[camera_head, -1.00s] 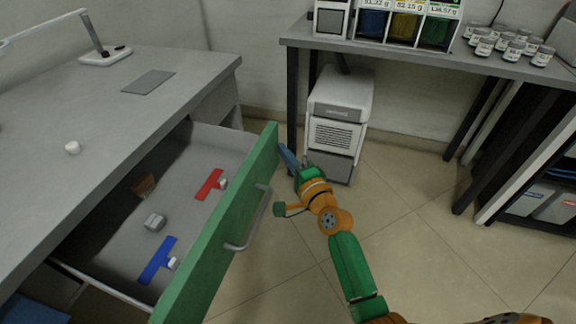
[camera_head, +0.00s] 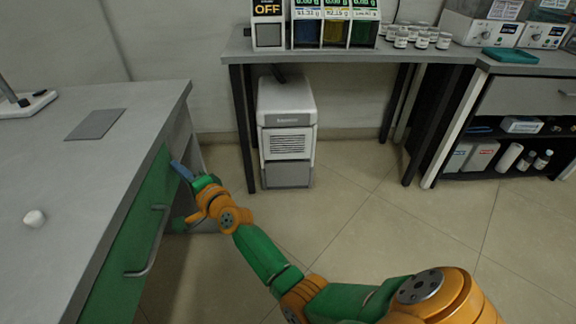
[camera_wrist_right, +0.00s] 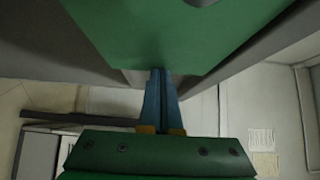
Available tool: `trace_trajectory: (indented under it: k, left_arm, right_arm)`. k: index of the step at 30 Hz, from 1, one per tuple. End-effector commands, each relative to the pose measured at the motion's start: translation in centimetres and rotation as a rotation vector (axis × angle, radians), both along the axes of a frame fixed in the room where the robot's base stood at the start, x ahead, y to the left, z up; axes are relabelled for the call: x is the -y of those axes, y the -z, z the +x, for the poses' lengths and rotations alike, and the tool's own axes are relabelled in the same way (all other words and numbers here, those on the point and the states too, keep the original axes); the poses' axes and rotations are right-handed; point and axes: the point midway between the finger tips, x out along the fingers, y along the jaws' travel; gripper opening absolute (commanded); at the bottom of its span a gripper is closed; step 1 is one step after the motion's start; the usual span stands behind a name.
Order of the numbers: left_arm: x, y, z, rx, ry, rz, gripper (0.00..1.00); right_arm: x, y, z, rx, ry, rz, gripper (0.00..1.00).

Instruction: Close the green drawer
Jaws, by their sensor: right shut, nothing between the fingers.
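The green drawer (camera_head: 132,252) is in the desk at the left of the head view. Its front lies along the desk's side, under the top, and its inside is hidden. A grey bar handle (camera_head: 152,244) is on the front. My right gripper (camera_head: 180,169) is at the far upper end of the drawer front, close against it; I cannot tell whether it touches. In the right wrist view its blue fingers (camera_wrist_right: 160,98) are together and empty, with their tips at the edge of the green panel (camera_wrist_right: 150,35). My left gripper is not in view.
The grey desk top (camera_head: 75,190) holds a small white object (camera_head: 34,218) and a flat grey plate (camera_head: 95,124). A white and grey machine (camera_head: 287,130) stands on the floor under the back table (camera_head: 345,55). The tiled floor to the right is clear.

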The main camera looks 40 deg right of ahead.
Motion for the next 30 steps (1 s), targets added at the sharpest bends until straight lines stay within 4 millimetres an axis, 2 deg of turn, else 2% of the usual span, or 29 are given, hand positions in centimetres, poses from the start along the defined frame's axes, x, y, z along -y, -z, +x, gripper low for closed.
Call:
trace_trajectory:
  k: [30]
  left_arm:
    - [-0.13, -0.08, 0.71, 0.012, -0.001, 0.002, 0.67]
  right_arm:
    - [-0.54, -0.22, 0.27, 0.004, -0.002, 0.003, 0.0]
